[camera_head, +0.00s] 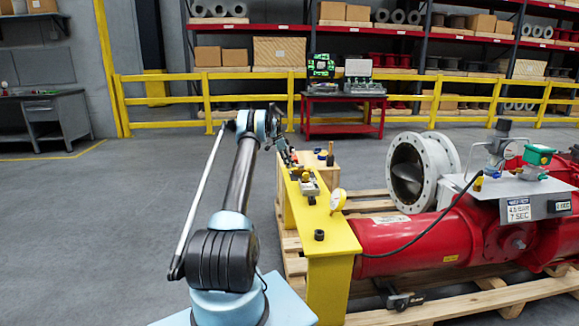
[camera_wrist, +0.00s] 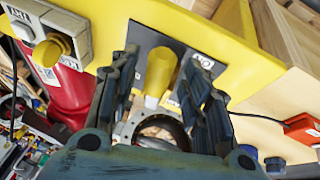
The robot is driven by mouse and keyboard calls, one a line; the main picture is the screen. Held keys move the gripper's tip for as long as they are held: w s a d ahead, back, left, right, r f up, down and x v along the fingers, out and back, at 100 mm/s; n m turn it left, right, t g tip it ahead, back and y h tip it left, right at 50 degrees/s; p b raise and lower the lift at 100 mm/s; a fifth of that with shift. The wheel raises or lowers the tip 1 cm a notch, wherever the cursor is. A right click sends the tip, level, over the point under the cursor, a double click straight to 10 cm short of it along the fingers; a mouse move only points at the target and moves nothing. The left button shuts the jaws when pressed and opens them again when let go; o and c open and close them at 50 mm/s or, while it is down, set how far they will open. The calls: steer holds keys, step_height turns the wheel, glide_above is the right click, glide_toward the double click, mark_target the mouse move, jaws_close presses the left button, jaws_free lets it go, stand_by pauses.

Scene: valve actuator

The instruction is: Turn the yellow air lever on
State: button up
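The yellow lever (camera_wrist: 160,72) shows in the wrist view as a short yellow bar with a pale end, in front of a dark plate (camera_wrist: 190,68) with small white labels on the yellow panel. My gripper (camera_wrist: 162,82) is open, with one dark ridged finger on each side of the lever. A gap shows between the lever and each finger, so neither appears to touch it. In the head view my gripper (camera_head: 287,154) is at the far end of the yellow stand (camera_head: 325,232), and the lever there is too small to make out.
A red actuator cylinder (camera_head: 410,240) lies on wooden pallets to the right. Yellow railing (camera_head: 240,98) runs behind; the floor at left is clear.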

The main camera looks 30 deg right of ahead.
steer(key=shift+w+r, duration=0.2)
steer(key=shift+r, duration=0.3)
steer(key=v, duration=1.1)
steer(key=shift+a, duration=0.1)
